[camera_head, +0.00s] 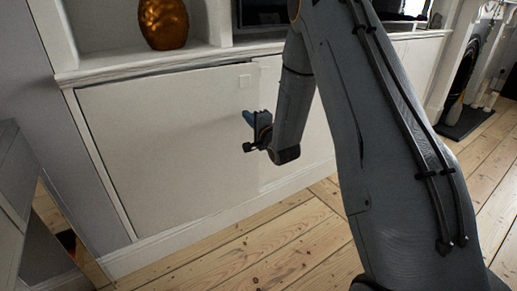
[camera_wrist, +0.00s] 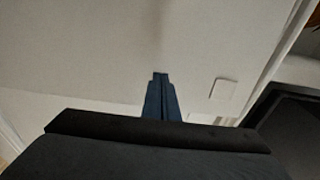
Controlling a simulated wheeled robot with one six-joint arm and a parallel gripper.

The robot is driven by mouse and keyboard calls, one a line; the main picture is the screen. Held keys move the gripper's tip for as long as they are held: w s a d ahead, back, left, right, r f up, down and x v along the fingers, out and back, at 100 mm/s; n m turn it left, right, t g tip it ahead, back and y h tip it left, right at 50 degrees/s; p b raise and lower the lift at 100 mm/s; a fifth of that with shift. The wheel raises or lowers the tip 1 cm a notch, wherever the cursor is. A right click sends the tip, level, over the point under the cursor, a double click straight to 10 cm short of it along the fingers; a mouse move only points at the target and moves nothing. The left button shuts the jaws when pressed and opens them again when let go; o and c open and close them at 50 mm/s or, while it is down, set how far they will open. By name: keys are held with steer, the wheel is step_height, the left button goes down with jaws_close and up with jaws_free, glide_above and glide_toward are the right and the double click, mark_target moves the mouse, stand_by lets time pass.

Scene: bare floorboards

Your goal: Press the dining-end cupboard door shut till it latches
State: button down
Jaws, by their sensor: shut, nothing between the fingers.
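The white cupboard door (camera_head: 165,150) is the broad flat panel at the left of the low built-in unit in the head view. A thin dark line runs along its top edge; I cannot tell whether it is fully flush. A small square plate (camera_head: 244,82) sits near its upper right corner. My gripper (camera_head: 247,117) is shut and empty in front of the door's right part, below the plate. In the wrist view the fingertips (camera_wrist: 160,75) are together, pointing at the door face (camera_wrist: 100,50), with the plate (camera_wrist: 223,88) to their right. Contact cannot be told.
An orange-brown vase (camera_head: 163,22) stands in the alcove above the door. Bare floorboards (camera_head: 255,250) lie clear in front of the unit. A fireplace (camera_head: 470,85) is at the far right, and a reflective grey piece (camera_head: 15,190) stands at the left edge.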

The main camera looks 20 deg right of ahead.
steer(key=shift+b+x, duration=0.95)
steer(key=shift+x, duration=2.35)
steer(key=p, duration=0.7)
glide_toward(241, 109)
steer(key=shift+s+d+f, duration=0.25)
steer(key=shift+d+f, duration=0.25)
steer(key=shift+f, duration=0.2)
